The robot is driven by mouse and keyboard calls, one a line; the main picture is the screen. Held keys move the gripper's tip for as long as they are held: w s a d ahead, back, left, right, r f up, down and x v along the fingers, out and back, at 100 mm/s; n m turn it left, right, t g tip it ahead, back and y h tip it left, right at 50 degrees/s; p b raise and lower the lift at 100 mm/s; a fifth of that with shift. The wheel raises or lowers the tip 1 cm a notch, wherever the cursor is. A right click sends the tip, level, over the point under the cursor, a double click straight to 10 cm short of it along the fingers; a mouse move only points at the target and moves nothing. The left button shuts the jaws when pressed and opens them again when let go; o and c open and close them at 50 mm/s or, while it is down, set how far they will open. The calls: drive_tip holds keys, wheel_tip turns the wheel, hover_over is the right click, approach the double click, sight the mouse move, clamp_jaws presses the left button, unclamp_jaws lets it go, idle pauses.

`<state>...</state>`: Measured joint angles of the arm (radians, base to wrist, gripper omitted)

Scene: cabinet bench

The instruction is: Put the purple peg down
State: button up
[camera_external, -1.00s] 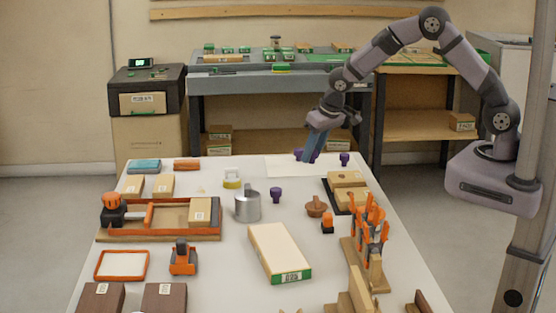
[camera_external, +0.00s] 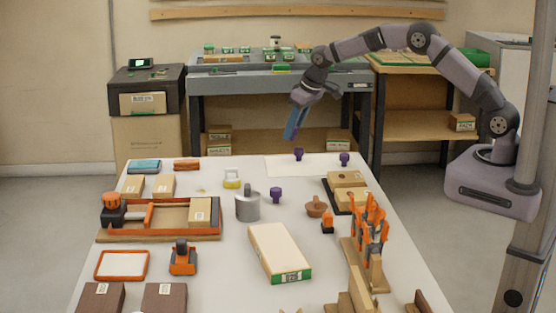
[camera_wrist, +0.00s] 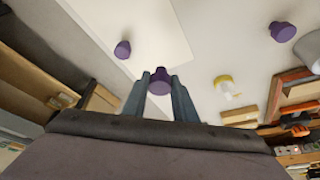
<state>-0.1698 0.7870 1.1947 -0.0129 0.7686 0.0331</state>
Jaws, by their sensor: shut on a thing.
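My gripper (camera_external: 290,136) is above the far edge of the white table, tilted, with its fingers pointing down and clear of the surface. In the wrist view its blue-grey fingers (camera_wrist: 160,92) are shut on a purple peg (camera_wrist: 158,82), whose round end shows between the tips. Another purple peg (camera_external: 344,158) is farther right, and one more (camera_external: 277,195) stands nearer, beside the grey cylinder.
The grey metal cylinder (camera_external: 247,206) and a yellow-and-white item (camera_external: 232,178) stand left of centre. A dark tray with wooden blocks (camera_external: 348,180) and a brown knobbed piece (camera_external: 316,207) are at right. Much of the pale sheet is bare.

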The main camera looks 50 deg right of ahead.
sight(289, 170)
drive_tip(key=shift+f+n, duration=0.15)
drive_tip(key=shift+n, duration=0.15)
drive_tip(key=shift+f+p, duration=1.15)
drive_tip(key=shift+f, duration=3.75)
drive_tip(key=shift+f, duration=0.1)
drive_tip(key=shift+f, duration=0.15)
drive_tip(key=o, duration=1)
drive_tip(key=shift+r, duration=0.2)
drive_tip(key=shift+r, duration=0.15)
drive_tip(key=b+v, duration=0.2)
drive_tip(key=v, duration=1)
drive_tip(key=shift+d, duration=0.2)
